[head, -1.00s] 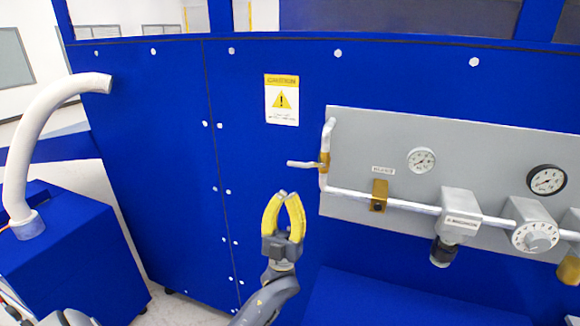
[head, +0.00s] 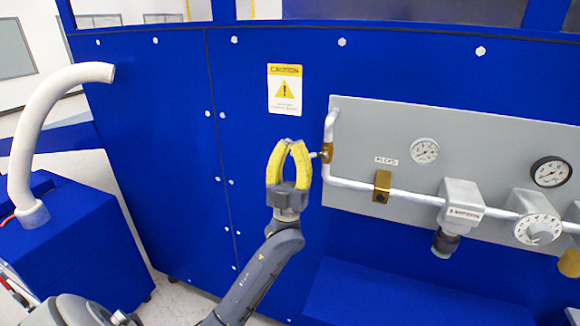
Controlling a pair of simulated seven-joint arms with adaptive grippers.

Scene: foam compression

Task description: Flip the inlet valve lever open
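My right gripper is not in view.
The grey panel (head: 390,125) carries a white pipe, a small gauge (head: 425,151), a black-rimmed gauge (head: 550,172), a regulator (head: 461,205) and a dial (head: 538,229). A blue ledge (head: 400,295) juts out below. A white hose (head: 30,130) stands at left.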

